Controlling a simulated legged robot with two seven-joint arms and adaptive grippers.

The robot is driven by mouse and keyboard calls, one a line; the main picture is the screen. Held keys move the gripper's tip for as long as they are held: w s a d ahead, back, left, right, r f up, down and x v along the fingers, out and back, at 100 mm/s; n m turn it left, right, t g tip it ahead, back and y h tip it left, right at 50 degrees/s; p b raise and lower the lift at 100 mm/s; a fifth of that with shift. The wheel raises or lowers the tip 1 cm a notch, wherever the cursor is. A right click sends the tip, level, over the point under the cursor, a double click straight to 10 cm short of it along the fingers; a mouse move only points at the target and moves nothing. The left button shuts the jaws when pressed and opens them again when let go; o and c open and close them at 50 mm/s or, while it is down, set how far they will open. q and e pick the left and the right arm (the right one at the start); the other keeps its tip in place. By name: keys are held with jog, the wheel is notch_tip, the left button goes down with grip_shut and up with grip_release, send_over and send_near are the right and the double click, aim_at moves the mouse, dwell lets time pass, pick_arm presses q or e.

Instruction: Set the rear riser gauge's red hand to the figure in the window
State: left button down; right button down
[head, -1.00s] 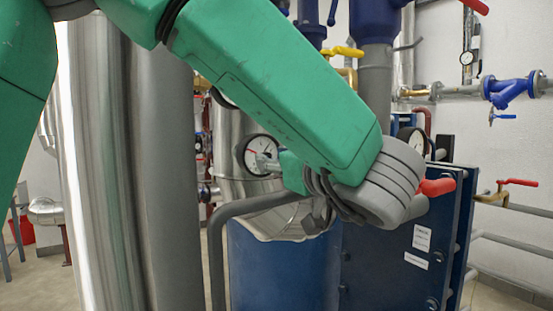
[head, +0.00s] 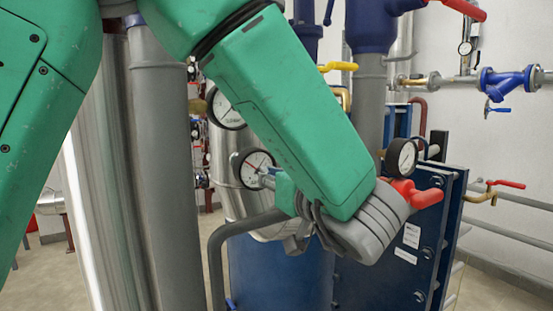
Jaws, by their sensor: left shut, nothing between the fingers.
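A round white dial gauge (head: 253,164) with a black rim faces me left of the middle. A red hand shows on its upper left part; its figures are too small to read. My left gripper (head: 267,179) is at the lower right of this dial, its fingers shut and empty. I cannot tell whether the fingertips touch the dial face. The gripper and my green arm hide part of its right side. A second gauge (head: 224,110) above it is partly covered by my arm. My right gripper is not in view.
A third gauge (head: 401,157) stands right of my wrist, beside a red handle (head: 418,194) on the blue plate exchanger (head: 393,270). A grey bent pipe (head: 217,262) runs below the gripper. Thick grey pipes (head: 165,180) stand at left.

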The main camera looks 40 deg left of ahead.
pick_arm(q)
jog(key=shift+a, duration=0.25)
jog(key=c, duration=1.5)
grip_release()
jog(key=shift+a, duration=0.1)
jog(key=v, duration=1.2)
jog(key=shift+w+f, duration=0.15)
